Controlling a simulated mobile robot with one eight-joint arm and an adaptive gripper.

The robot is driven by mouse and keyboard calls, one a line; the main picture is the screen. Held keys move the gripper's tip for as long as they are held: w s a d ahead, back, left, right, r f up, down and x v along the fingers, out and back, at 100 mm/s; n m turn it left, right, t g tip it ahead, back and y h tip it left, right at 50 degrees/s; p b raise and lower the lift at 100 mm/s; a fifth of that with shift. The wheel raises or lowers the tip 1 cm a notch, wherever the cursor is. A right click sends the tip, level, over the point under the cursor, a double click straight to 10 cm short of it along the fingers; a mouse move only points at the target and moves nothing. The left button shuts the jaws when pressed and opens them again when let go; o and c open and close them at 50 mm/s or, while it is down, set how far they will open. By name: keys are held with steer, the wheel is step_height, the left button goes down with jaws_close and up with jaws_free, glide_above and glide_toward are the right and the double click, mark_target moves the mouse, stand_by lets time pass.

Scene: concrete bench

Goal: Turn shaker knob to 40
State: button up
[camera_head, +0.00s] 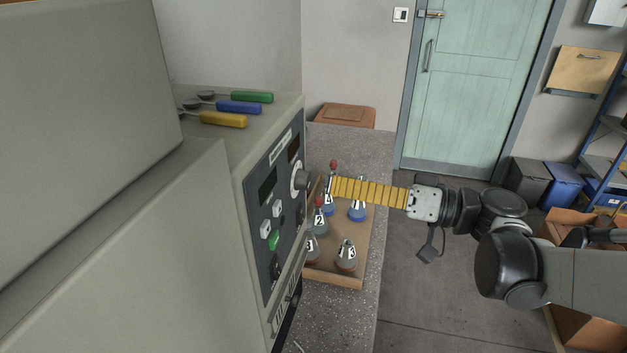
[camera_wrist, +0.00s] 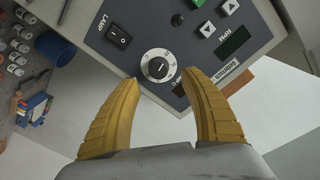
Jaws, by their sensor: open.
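The shaker's control panel (camera_head: 268,224) faces right in the head view, on the side of a large beige machine. Its round knob (camera_head: 302,180) has a pale dial ring around it. In the wrist view the knob (camera_wrist: 158,68) lies between and just beyond my yellow fingertips, with a white pointer line on its dark cap. My gripper (camera_wrist: 160,82) is open, one finger on each side of the dial. In the head view my gripper (camera_head: 334,188) reaches in from the right, close to the knob.
Several numbered flasks stand in a wooden tray (camera_head: 340,279) on the concrete bench (camera_head: 357,318), below my gripper. The panel also bears a lamp switch (camera_wrist: 118,38), arrow buttons (camera_wrist: 206,29) and a dark display (camera_wrist: 233,42). Coloured-handled spoons (camera_head: 238,107) lie on top of the machine.

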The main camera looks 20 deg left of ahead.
mark_target(309, 181)
steer(key=a+b, duration=0.1)
steer(key=a, duration=0.5)
jaws_close()
